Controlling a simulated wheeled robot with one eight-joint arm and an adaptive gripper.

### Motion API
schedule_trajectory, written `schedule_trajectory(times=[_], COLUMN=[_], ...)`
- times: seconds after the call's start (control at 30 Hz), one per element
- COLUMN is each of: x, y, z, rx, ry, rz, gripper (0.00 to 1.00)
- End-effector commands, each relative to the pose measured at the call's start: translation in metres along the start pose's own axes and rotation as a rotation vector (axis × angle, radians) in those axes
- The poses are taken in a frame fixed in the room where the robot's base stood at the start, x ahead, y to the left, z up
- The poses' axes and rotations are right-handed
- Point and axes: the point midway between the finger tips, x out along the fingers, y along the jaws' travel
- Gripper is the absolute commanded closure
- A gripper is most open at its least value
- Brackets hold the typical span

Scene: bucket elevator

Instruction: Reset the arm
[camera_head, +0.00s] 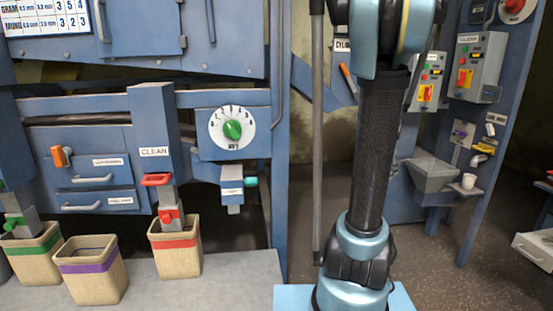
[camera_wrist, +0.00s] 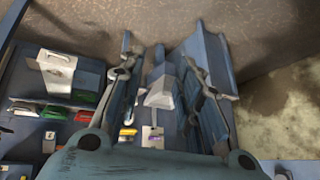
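My arm (camera_head: 368,150) rises upright from its blue base at the right of the middle in the head view. Its upper part runs out of the top of the picture, so my gripper is not seen there. In the wrist view my gripper (camera_wrist: 163,55) points at the machine panel, with its two fingers apart. Nothing is held between the fingers. A grey hopper (camera_wrist: 160,95) shows through the gap, farther off.
The blue machine carries a dial (camera_head: 232,129) and a red-handled CLEAN chute (camera_head: 157,180). A red-banded basket (camera_head: 175,250), a purple-banded basket (camera_head: 92,275) and a green-banded basket (camera_head: 33,260) stand at left. Control boxes (camera_head: 478,68) and a hopper (camera_head: 432,174) are at right.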

Motion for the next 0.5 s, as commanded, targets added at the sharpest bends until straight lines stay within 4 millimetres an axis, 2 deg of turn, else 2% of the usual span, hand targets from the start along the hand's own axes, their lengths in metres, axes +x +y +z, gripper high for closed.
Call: schedule_trajectory(times=[0.03, 0.2, 0.5], x=[-0.011, -0.040, -0.082], y=[0.001, 0.008, 0.033], z=[0.016, 0.065, 0.151], rx=[-0.042, -0.197, -0.478], ry=[-0.020, -0.090, -0.211], rz=[-0.009, -0.035, -0.101], gripper=[0.68, 0.68, 0.68])
